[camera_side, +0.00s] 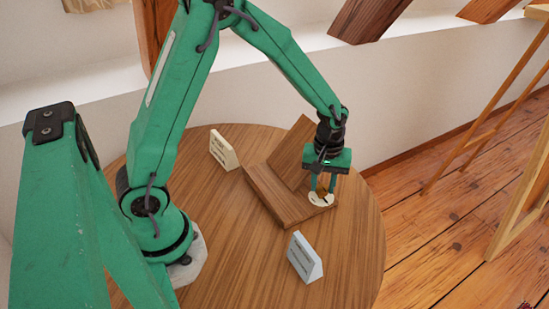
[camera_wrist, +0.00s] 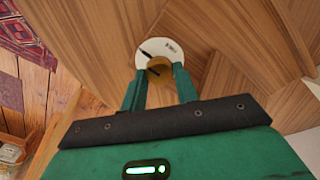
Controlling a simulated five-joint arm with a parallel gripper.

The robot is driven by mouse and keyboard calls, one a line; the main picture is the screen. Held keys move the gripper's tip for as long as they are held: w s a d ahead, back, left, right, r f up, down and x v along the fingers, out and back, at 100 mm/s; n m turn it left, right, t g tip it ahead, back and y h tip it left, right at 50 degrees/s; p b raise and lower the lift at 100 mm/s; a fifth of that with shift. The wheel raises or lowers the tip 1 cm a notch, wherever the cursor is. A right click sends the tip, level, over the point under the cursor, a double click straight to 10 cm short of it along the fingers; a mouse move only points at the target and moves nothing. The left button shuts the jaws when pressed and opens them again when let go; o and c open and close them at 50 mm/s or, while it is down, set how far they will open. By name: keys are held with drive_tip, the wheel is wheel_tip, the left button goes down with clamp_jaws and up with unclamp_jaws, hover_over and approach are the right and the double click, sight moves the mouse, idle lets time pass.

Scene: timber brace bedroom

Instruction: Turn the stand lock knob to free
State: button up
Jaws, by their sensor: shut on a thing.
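The wooden stand (camera_side: 268,190) is on the round table, with a flat base and a tilted back panel. A pale round dial plate (camera_side: 313,200) lies on its right end; in the wrist view the plate (camera_wrist: 178,28) bears a dark line at its left and small print too small to read. The brass-coloured lock knob (camera_wrist: 160,64) is at the plate's near edge in that view, with a dark mark on it. My gripper (camera_side: 322,190) points down over the plate. In the wrist view its fingers (camera_wrist: 159,75) are shut on the knob, partly hiding it.
A cream card (camera_side: 223,149) stands behind the stand, and a pale blue card (camera_side: 304,257) stands in front of it. The round wooden table (camera_side: 240,275) has clear room at its front. A wooden easel-like frame (camera_side: 520,190) stands on the floor at right.

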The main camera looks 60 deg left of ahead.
sight(323, 187)
drive_tip(key=m, duration=0.9)
drive_tip(key=shift+d+m, duration=0.1)
drive_tip(key=shift+m, duration=0.3)
idle(0.4)
drive_tip(key=o, duration=1)
drive_tip(key=shift+r, duration=0.15)
drive_tip(key=shift+r, duration=3.8)
